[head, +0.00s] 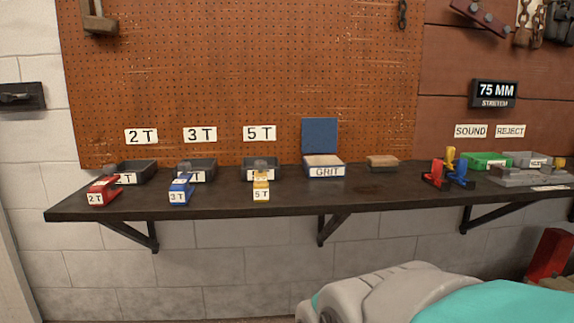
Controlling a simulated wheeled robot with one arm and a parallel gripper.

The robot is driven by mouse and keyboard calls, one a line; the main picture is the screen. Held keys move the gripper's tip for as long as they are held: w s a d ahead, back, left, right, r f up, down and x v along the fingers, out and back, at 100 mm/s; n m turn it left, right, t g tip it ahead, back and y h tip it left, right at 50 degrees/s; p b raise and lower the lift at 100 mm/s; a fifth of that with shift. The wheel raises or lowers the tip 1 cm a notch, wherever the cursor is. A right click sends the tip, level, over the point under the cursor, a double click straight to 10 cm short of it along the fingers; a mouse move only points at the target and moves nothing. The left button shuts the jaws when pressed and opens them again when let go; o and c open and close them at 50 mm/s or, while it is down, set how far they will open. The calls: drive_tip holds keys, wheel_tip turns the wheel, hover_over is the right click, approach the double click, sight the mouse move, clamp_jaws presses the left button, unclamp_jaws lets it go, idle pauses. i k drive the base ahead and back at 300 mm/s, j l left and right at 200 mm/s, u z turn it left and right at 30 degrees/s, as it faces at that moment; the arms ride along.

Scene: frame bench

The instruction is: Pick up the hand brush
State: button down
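A small tan-brown block (382,163), which looks like the hand brush, lies on the dark bench (330,197) near its back edge. It is right of the box labelled GRIT (325,172). It is small in the head view, and I cannot make out bristles or a handle. My gripper is not in view. Part of my own body, grey and teal, fills the lower right.
Three dark trays, including one at the far left (139,170), stand behind red (102,191), blue (181,189) and yellow (261,187) labelled pieces. Coloured items (448,172) and a green tray (486,160) stand right of the block. The bench front before it is clear.

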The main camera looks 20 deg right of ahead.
sight(385, 163)
drive_tip(key=i, duration=0.15)
drive_tip(key=i+z, duration=0.65)
drive_tip(key=z, duration=0.15)
